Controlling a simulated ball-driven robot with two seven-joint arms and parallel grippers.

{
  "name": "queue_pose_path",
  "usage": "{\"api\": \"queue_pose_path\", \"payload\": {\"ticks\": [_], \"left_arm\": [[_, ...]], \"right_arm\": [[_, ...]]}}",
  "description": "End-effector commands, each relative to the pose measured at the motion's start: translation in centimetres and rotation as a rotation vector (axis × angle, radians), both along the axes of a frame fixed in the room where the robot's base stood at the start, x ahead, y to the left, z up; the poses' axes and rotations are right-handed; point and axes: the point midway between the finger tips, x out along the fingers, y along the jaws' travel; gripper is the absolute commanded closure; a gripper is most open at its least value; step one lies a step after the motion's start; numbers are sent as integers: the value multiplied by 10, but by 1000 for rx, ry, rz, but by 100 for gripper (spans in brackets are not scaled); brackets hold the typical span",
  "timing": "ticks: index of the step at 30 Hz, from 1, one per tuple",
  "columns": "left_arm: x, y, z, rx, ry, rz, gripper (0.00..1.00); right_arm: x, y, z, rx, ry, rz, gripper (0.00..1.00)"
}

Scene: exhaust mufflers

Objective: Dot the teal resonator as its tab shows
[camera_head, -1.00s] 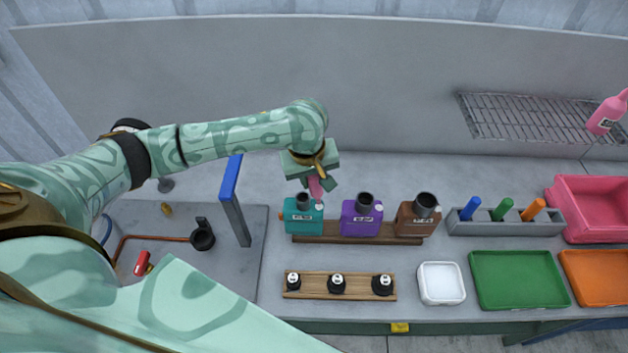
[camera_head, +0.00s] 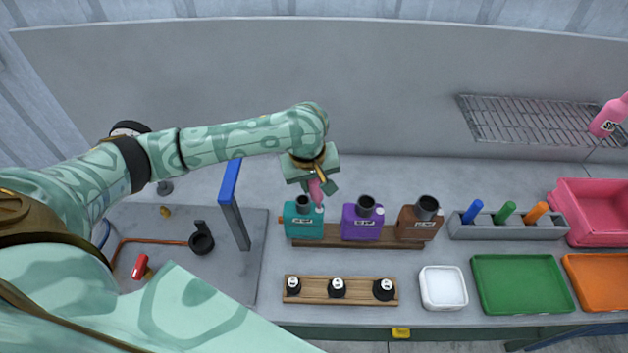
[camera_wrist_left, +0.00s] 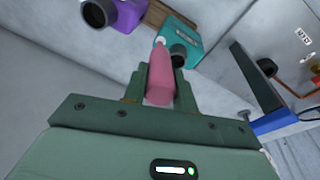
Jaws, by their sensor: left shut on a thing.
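The teal resonator (camera_head: 303,219) stands at the left end of a wooden rack, with a dark round opening on top and a small label on its front, too small to read. My left gripper (camera_head: 318,184) is shut on a pink bottle (camera_head: 317,192), held nozzle down just above the teal resonator. In the left wrist view the pink bottle (camera_wrist_left: 160,78) sits between the fingers, its pale tip close to the teal resonator (camera_wrist_left: 183,42); I cannot tell whether they touch. My right gripper is not in view.
A purple resonator (camera_head: 361,222) and a brown one (camera_head: 418,221) share the wooden rack (camera_head: 335,242). In front are a board with black-capped pots (camera_head: 317,290), a white dish (camera_head: 443,287) and a green tray (camera_head: 520,284). A blue-topped post (camera_head: 235,205) stands left.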

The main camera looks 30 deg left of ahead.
Motion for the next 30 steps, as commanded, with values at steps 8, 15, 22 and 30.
{"api": "queue_pose_path", "payload": {"ticks": [8, 15, 22, 30], "left_arm": [[0, 0, -3, 1, 1, 0, 92], [0, 0, -6, 0, 1, 1, 92], [0, 0, -9, -1, 1, 0, 92], [0, 0, -10, -1, 1, 0, 92]], "right_arm": [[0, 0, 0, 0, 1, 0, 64], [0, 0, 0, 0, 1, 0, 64], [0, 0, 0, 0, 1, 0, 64], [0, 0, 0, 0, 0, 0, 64]]}}
